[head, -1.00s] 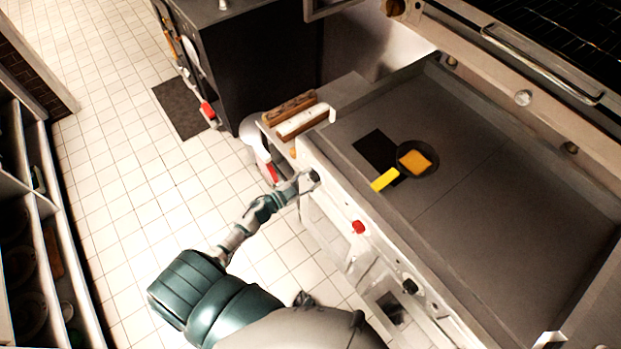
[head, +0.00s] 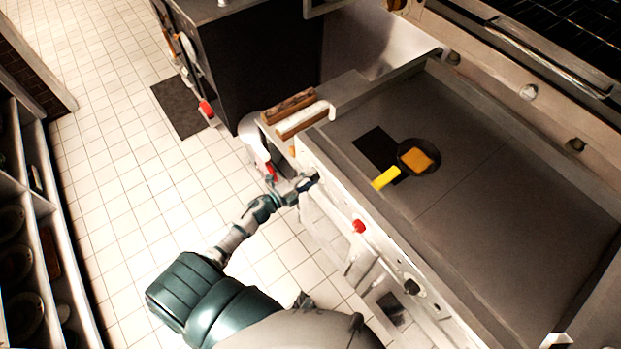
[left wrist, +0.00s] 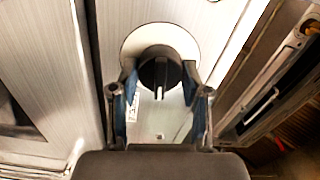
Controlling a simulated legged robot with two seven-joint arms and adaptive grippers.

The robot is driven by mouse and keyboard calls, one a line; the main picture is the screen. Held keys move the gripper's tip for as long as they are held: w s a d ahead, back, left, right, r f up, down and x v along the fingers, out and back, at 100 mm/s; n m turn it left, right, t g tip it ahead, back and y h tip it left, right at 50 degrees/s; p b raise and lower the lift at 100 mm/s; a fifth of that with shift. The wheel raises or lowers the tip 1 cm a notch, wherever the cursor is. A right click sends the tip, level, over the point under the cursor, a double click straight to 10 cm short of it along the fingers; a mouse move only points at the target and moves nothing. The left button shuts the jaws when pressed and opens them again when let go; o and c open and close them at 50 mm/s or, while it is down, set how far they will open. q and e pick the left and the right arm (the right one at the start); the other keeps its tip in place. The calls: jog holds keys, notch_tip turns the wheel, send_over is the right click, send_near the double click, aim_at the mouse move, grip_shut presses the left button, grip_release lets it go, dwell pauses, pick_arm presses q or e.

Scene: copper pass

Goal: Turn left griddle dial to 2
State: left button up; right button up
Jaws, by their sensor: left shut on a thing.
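My left gripper (head: 309,182) is at the left end of the griddle's front panel, at the left griddle dial. In the left wrist view the left dial (left wrist: 160,74) is a black knob with a light pointer line, on a round pale plate. The fingers of the left gripper (left wrist: 160,95) stand on both sides of the knob and are shut on it. The pointer line lies near vertical in that view. Part of some lettering shows by the left finger, too small to read. In the head view the gripper hides the dial. My right gripper is not in view.
The griddle (head: 480,210) carries a small black pan (head: 428,170) with a yellow handle and an orange-yellow slice in it. A red knob (head: 358,226) and a black knob (head: 411,287) sit farther right on the front panel. Tiled floor (head: 130,200) is free at left.

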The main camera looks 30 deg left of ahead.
pick_arm(q)
jog(key=shift+s+f+m+b, duration=0.1)
jog(key=shift+f+m+b, duration=0.15)
jog(key=shift+m, duration=0.7)
jog(key=shift+s+f+m+b, duration=0.1)
jog(key=shift+m+b, duration=0.25)
jog(key=shift+m, duration=0.6)
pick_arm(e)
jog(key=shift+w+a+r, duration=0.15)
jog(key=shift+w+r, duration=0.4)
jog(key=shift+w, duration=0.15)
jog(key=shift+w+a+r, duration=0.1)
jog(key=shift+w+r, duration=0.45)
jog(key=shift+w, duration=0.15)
pick_arm(q)
jog(key=shift+d, duration=0.1)
jog(key=o, duration=0.9)
jog(key=shift+o, duration=1.1)
jog(key=shift+w, duration=0.1)
jog(key=shift+r, duration=0.1)
jog(key=v, duration=1.2)
jog(key=shift+w, duration=0.1)
